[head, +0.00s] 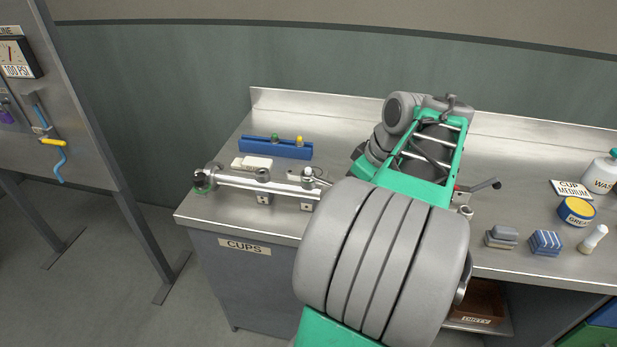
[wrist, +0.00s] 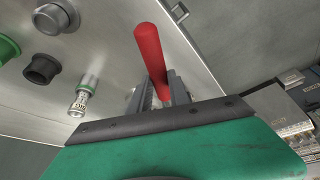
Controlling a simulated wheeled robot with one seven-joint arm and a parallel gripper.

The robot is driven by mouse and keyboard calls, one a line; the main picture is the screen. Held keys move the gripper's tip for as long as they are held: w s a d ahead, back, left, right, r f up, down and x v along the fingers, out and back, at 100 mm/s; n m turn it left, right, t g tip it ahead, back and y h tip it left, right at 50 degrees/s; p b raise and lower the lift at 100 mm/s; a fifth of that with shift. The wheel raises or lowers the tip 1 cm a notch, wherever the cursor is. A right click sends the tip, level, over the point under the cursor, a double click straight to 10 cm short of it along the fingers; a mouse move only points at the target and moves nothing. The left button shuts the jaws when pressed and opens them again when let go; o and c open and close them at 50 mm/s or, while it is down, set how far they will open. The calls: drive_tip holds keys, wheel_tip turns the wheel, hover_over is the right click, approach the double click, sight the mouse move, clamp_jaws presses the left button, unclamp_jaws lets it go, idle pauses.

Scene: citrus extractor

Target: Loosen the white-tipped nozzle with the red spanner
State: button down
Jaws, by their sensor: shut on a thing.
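My gripper (wrist: 164,92) is shut on the red spanner (wrist: 149,50). In the wrist view the spanner's rounded red shaft rises from between the fingers and leans up and left. Its working end does not show. In the head view my arm hides the gripper and the spanner. The white-tipped nozzle (head: 308,172) appears to stand upright at the right end of a metal pipe on the bench, left of my arm. I cannot tell the spanner's distance from it.
A blue rack (head: 262,148) with green and yellow-tipped pieces sits behind the pipe (head: 240,182). Sponges (head: 545,242), a grease tin (head: 576,211) and a wash bottle (head: 601,174) stand at the right.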

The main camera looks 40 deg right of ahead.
drive_tip(key=shift+w+d+n+y+p, duration=0.25)
drive_tip(key=shift+d+n+y+p, duration=0.05)
drive_tip(key=shift+d+n+p, duration=0.7)
drive_tip(key=shift+w+d+r+n+y+p, duration=0.1)
drive_tip(key=shift+w+d+n+y+p, duration=0.15)
drive_tip(key=shift+d+n+p, duration=0.3)
drive_tip(key=shift+w+d+n+y+p, duration=0.15)
drive_tip(key=shift+w+d+n+p, duration=0.1)
drive_tip(key=shift+d+n+p, duration=0.3)
idle(0.9)
drive_tip(key=shift+w+d+n+g+y+p, duration=0.2)
drive_tip(key=shift+w+d+n+p, duration=0.15)
drive_tip(key=shift+d+p, duration=0.2)
drive_tip(key=shift+w+d+n+g+y+p, duration=0.1)
drive_tip(key=shift+w+d+n+g+p, duration=0.15)
drive_tip(key=shift+d+n+p, duration=0.25)
drive_tip(key=shift+w+d+n+g+y+p, duration=0.3)
drive_tip(key=shift+w+d+n+p, duration=0.6)
drive_tip(key=shift+p, duration=0.75)
idle(0.5)
drive_tip(key=shift+s+a+m+b, duration=0.75)
drive_tip(key=shift+a+b, duration=0.05)
drive_tip(key=shift+b, duration=0.55)
idle(0.5)
